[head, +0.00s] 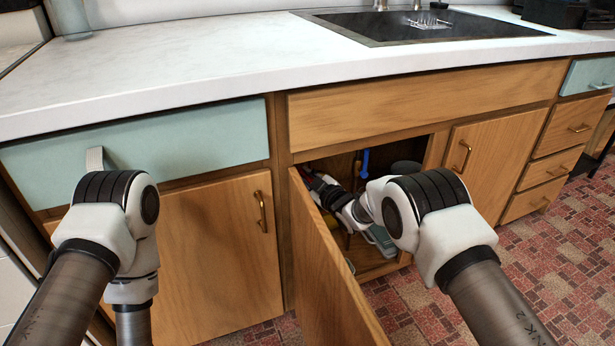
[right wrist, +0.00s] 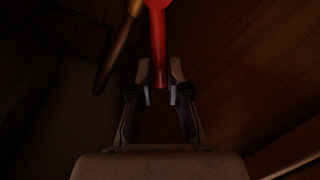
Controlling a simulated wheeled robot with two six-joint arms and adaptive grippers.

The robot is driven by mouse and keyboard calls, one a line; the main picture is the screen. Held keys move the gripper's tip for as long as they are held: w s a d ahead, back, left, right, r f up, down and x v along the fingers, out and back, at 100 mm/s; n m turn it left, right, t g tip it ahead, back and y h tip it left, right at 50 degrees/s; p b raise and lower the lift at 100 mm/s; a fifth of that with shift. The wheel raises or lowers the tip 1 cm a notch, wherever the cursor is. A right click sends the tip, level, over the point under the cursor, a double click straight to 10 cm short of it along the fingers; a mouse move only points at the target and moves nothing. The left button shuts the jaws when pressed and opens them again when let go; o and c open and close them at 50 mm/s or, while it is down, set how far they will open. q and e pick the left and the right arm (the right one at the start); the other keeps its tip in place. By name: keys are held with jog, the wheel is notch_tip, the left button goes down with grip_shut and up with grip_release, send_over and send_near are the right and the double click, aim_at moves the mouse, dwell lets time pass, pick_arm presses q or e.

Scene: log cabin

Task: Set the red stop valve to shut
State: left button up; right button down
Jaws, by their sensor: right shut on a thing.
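The red stop valve (right wrist: 158,45) shows in the right wrist view as a red lever hanging down from a rounded red top. Its lower end lies between the fingertips of my right gripper (right wrist: 161,78), which is shut on it. In the head view my right gripper (head: 318,186) reaches into the open cabinet under the sink, with red just visible beside it. The valve body is mostly hidden there. My left arm is at the left, but its gripper is out of view.
The open cabinet door (head: 332,275) stands just left of and below my right arm. A blue handle (head: 365,163) hangs inside the cabinet. A brass-coloured pipe (right wrist: 118,45) runs beside the red lever. The counter (head: 200,65) overhangs the cabinets.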

jog(key=c, duration=1.2)
grip_release()
jog(key=shift+o, duration=0.2)
jog(key=v, duration=1.2)
